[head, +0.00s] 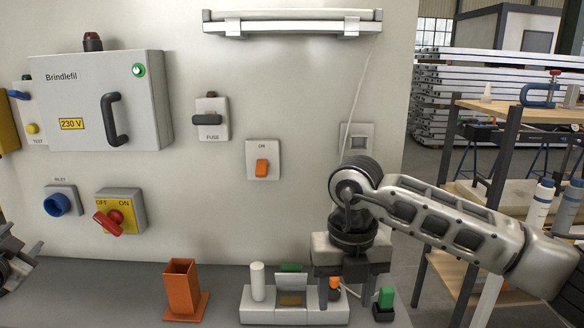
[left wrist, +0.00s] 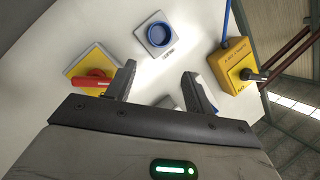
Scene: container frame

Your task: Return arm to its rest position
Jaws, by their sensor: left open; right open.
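My left gripper (head: 12,265) shows only partly at the left edge of the head view, below the blue inlet. In the left wrist view its two fingers (left wrist: 158,85) stand apart with nothing between them, facing the panel. My right arm comes in from the right in the head view. My right gripper (head: 346,292) points down over the right end of a grey holder block (head: 258,315), fingers apart. An orange piece (head: 334,283) shows by its left finger; whether they touch I cannot tell. The gripper hides part of the block.
The wall panel carries a grey cabinet (head: 90,100), a fuse switch (head: 211,118), an orange rocker switch (head: 262,160), a red rotary switch (head: 113,218) and a blue inlet (head: 57,203). An orange bin (head: 182,287) and a green-topped piece (head: 385,298) stand on the shelf.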

